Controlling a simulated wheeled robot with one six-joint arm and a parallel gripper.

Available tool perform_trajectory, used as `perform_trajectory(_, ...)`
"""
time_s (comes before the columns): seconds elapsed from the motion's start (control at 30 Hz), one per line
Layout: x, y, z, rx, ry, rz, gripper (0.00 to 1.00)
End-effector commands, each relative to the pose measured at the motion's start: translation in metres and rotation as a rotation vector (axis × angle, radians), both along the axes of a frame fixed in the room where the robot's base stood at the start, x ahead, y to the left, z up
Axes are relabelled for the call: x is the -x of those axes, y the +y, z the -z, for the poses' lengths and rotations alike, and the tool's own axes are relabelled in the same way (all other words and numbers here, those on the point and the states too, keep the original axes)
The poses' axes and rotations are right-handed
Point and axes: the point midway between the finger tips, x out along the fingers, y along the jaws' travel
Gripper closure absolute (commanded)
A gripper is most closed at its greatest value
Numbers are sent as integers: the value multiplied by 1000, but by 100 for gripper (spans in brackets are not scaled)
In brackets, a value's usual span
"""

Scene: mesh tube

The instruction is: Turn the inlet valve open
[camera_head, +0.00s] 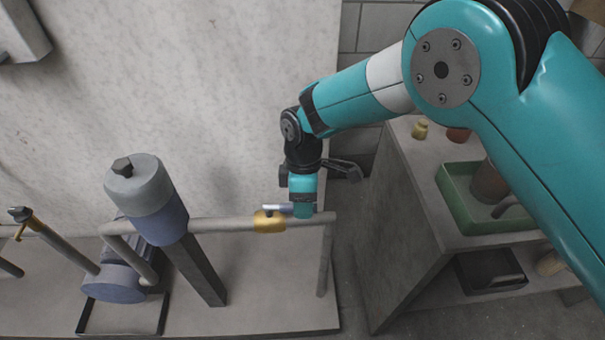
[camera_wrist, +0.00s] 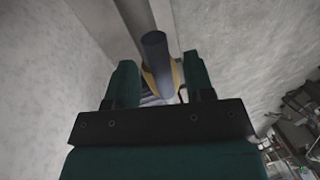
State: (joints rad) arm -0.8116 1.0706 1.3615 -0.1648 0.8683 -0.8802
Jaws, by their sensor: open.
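A brass-yellow valve body (camera_head: 268,223) sits on the grey horizontal pipe right of the pump. Its lever handle (camera_head: 276,208), pale and blue-grey, lies roughly along the pipe above the body and runs toward my gripper (camera_head: 304,207). In the wrist view the dark blue-grey handle (camera_wrist: 155,48) stands between the two green fingers of my gripper (camera_wrist: 160,62), with gaps on both sides. The yellow body shows behind it. My gripper is open around the handle and not closed on it. No label shows which valve is the inlet.
A second valve with a yellow stem and dark knob (camera_head: 22,215) is at the far left. A blue-grey pump (camera_head: 118,283) and upright cylinder (camera_head: 150,195) stand left of the pipe. A side bench (camera_head: 408,190) with a green tray (camera_head: 447,190) is at right.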

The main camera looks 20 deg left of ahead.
Motion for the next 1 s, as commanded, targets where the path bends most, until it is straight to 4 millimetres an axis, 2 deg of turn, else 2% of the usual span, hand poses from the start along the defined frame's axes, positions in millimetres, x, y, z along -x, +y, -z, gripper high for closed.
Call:
perform_trajectory(0.17, -7, 2, -33, -4, -4, 1, 52)
perform_trajectory(0.4, -19, 5, -95, -4, -4, 1, 52)
perform_trajectory(0.6, -27, 7, -138, -4, -3, 0, 52)
perform_trajectory(0.8, -31, 8, -161, -3, -2, -1, 52)
perform_trajectory(1.0, -32, 8, -166, -1, -1, -1, 52)
